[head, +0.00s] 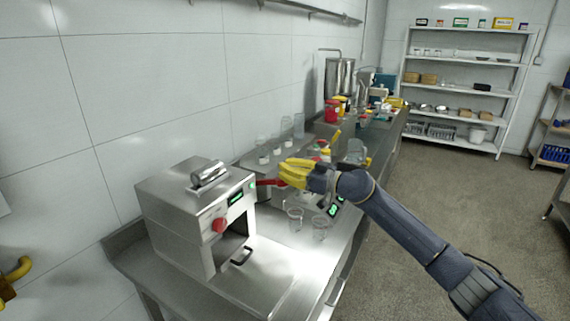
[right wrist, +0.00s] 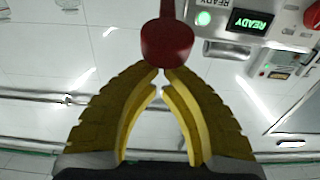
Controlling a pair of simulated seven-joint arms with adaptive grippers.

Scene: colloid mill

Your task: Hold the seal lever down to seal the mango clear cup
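The sealing machine (head: 175,225) is a steel box with a red knob and an open front bay. Its red seal lever (head: 268,182) sticks out to the right, roughly level. My right gripper (head: 297,172) is at the lever's end. In the right wrist view the yellow fingertips (right wrist: 160,76) are together at the near edge of the red lever knob (right wrist: 167,42); whether they touch it I cannot tell. My left gripper (head: 17,269) shows only as a yellow part at the left edge. No mango-filled cup is visible; the bay's inside is mostly hidden.
A green READY display (right wrist: 251,21) is lit. Jars (head: 277,147) stand behind my gripper. The front counter is clear.

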